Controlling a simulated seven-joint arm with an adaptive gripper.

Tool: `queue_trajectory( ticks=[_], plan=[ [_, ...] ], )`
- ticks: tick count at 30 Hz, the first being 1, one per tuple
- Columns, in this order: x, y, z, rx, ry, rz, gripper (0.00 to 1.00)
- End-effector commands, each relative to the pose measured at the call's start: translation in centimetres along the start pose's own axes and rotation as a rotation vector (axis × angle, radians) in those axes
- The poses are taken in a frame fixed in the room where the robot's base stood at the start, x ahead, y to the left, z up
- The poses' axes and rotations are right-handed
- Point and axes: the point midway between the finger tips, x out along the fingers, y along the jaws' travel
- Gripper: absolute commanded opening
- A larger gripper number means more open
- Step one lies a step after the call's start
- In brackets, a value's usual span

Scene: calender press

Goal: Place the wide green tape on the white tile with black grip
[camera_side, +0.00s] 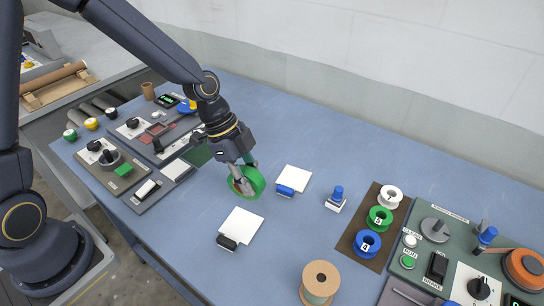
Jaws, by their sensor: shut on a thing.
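A second white tile with a blue grip (294,178) lies to the right of the roll. I cannot tell whether the roll touches the table.
A dark mat with white, green (380,218) and blue spools lies at the right, beside a control panel (440,262). A blue-handled stamp (337,199) and a tan spool (319,283) stand nearer. Panels with knobs (107,165) fill the left. The table (180,225) left of the black-grip tile is clear.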

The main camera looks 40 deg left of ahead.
Motion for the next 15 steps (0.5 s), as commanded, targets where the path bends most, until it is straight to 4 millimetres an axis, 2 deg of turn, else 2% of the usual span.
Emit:
queue_trajectory(
  ticks=[1, 3, 6, 9, 12, 15],
  plan=[
    [0.2, 1.7, -0.3, 0.084, 0.000, 0.036, 0.00],
    [0.1, 3.7, -0.7, 0.179, -0.001, 0.073, 0.00],
    [-0.2, 5.6, -0.9, 0.242, -0.002, 0.096, 0.00],
    [-0.7, 6.3, -0.8, 0.236, -0.002, 0.093, 0.00],
    [-1.0, 5.7, -0.4, 0.211, -0.001, 0.083, 0.00],
    [0.1, 5.4, 0.5, 0.193, 0.000, 0.081, 0.00]
  ],
)
